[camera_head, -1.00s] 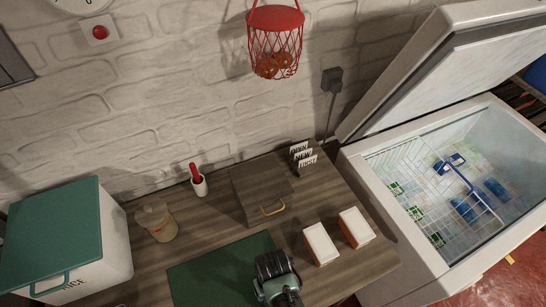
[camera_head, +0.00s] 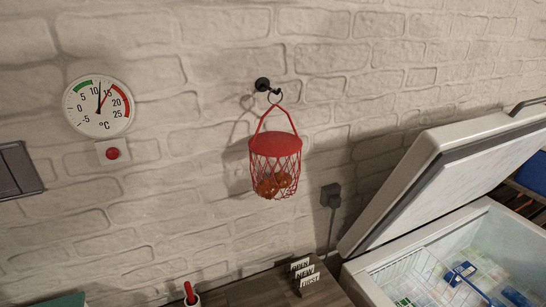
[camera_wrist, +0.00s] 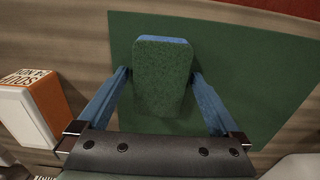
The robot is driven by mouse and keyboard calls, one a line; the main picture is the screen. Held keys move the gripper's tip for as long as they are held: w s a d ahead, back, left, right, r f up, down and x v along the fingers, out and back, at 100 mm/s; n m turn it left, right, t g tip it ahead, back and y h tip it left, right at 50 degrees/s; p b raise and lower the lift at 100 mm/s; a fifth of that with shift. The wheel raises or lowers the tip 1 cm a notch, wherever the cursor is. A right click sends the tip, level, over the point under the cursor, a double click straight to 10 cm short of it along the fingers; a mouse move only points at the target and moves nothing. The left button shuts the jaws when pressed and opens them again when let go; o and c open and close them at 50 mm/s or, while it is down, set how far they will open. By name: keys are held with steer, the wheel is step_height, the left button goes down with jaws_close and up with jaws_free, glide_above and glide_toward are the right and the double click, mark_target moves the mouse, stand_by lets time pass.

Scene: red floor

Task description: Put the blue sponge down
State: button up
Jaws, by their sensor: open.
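In the wrist view the blue sponge (camera_wrist: 163,75) lies over the green mat (camera_wrist: 235,55). Its rough green face is towards the camera and a strip of blue shows along its far edge. My gripper (camera_wrist: 161,77) is open, with one blue finger on each side of the sponge and a narrow gap at each side. The sponge appears to rest on the mat, though its underside is hidden.
An orange and white box (camera_wrist: 40,105) stands left of my gripper in the wrist view. In the head view a red wire basket (camera_head: 275,165) hangs on the wall, and an open chest freezer (camera_head: 390,275) is at right. The mat right of the sponge is clear.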

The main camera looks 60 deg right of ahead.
step_height(320, 180, up, 12)
steer(key=w+d+r+n+t+h, duration=0.25)
steer(key=w+r+t, duration=0.45)
steer(key=w+r, duration=0.9)
steer(key=w+a+r+t, duration=0.2)
steer(key=w+r, duration=0.2)
steer(key=r, duration=0.3)
steer(key=w+a+r+t+h, duration=0.1)
steer(key=w+a+r+t, duration=0.15)
steer(key=r, duration=0.45)
steer(key=w+a+r+t, duration=0.25)
steer(key=w+r, duration=0.25)
steer(key=r, duration=0.3)
steer(key=s+a+r+n+t, duration=0.1)
steer(key=a+r+t, duration=0.2)
steer(key=r, duration=0.5)
steer(key=s+a+r+n+t, duration=0.1)
steer(key=a+r+t, duration=0.2)
steer(key=r, duration=0.5)
steer(key=s+a+r+n+t+y, duration=0.1)
steer(key=s+a+r+t, duration=0.2)
steer(key=s+r, duration=0.2)
steer(key=s+a+r+t+y, duration=0.2)
steer(key=s+a+r+t, duration=0.2)
steer(key=r, duration=0.8)
steer(key=shift+s+a+r+n, duration=0.2)
steer(key=shift+s+r+n, duration=0.15)
steer(key=shift+s, duration=0.55)
